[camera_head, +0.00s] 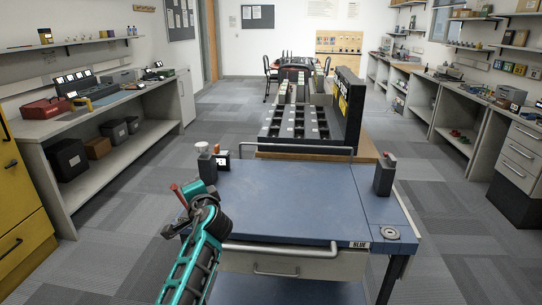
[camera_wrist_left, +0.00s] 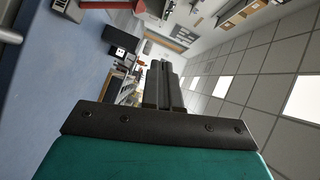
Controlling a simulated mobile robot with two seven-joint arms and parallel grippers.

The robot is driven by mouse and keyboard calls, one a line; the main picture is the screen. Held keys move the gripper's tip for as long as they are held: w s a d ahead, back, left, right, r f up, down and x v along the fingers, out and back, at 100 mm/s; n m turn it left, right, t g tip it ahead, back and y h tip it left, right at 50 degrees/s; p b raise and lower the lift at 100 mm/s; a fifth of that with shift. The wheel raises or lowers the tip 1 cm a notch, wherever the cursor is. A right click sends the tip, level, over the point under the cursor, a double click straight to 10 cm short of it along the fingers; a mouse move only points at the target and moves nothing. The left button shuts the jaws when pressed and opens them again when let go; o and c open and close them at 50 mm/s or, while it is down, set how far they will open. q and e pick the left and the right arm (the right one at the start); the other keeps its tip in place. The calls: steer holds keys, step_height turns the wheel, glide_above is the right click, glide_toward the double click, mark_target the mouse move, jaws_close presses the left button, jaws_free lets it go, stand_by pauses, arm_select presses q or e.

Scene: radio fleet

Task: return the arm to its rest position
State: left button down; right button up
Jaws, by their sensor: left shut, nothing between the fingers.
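My left arm (camera_head: 195,255), teal and black, comes up from the bottom of the head view over the left front corner of the blue cart top (camera_head: 290,195). In the left wrist view my left gripper (camera_wrist_left: 164,68) is shut, its two dark fingers together with nothing between them. The wrist view is rolled sideways, with the blue top (camera_wrist_left: 45,75) at left and the ceiling at right. The fingers point towards the far part of the room. My right gripper is in neither view.
A dark handset (camera_head: 384,177) stands on the cart's right side, near a round disc (camera_head: 391,233). A dark device (camera_head: 207,168) and a small lit screen (camera_head: 222,159) stand at its left back. A slotted rack (camera_head: 297,124) lies beyond. The cart's middle is clear.

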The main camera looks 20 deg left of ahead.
arm_select(q)
steer(key=s+d+f+h, duration=0.5)
steer(key=s+d+f, duration=0.3)
steer(key=f, duration=0.2)
steer(key=s+d+f+h, duration=0.6)
steer(key=s+d+f, duration=0.1)
steer(key=s+f, duration=0.25)
steer(key=s+d+f+n+h, duration=0.3)
steer(key=s+d, duration=0.4)
steer(key=s, duration=0.3)
steer(key=shift+s+d+n, duration=0.15)
steer(key=shift+s+n, duration=0.05)
steer(key=shift+n, duration=0.1)
